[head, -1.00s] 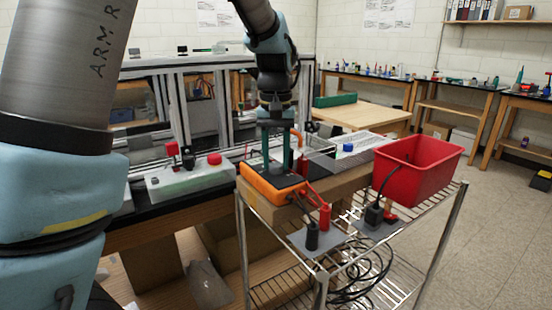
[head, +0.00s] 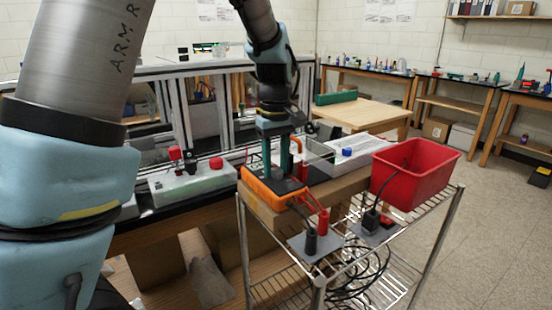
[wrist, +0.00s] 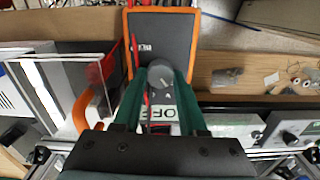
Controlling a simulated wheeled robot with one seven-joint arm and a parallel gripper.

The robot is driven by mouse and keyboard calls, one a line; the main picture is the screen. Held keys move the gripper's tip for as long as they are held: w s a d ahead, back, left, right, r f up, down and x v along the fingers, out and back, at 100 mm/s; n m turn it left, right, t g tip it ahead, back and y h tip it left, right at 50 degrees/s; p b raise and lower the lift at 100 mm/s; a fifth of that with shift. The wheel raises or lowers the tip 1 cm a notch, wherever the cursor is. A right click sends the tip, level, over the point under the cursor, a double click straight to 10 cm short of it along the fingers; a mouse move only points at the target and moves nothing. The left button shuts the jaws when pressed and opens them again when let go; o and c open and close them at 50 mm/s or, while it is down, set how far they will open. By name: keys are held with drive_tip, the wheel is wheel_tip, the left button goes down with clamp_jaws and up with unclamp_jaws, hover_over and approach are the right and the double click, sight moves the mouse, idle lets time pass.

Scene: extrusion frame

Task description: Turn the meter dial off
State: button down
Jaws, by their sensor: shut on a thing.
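In the head view my gripper (head: 276,172) points down onto the meter, and the dial is hidden. I cannot tell which mark the dial points to.
A grey box with a red button (head: 190,184) is at left, before the aluminium frame (head: 205,110).

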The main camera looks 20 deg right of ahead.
sight(274, 170)
drive_tip(key=n+p, duration=0.2)
drive_tip(key=n, duration=0.2)
drive_tip(key=shift+n+p, duration=0.35)
drive_tip(key=shift+n, duration=0.05)
idle(0.4)
drive_tip(key=shift+c, duration=2.2)
unclamp_jaws()
drive_tip(key=shift+r, duration=0.1)
wheel_tip(274, 170, up, 11)
drive_tip(key=b, duration=0.2)
drive_tip(key=shift+f, duration=0.2)
drive_tip(key=shift+a, duration=0.15)
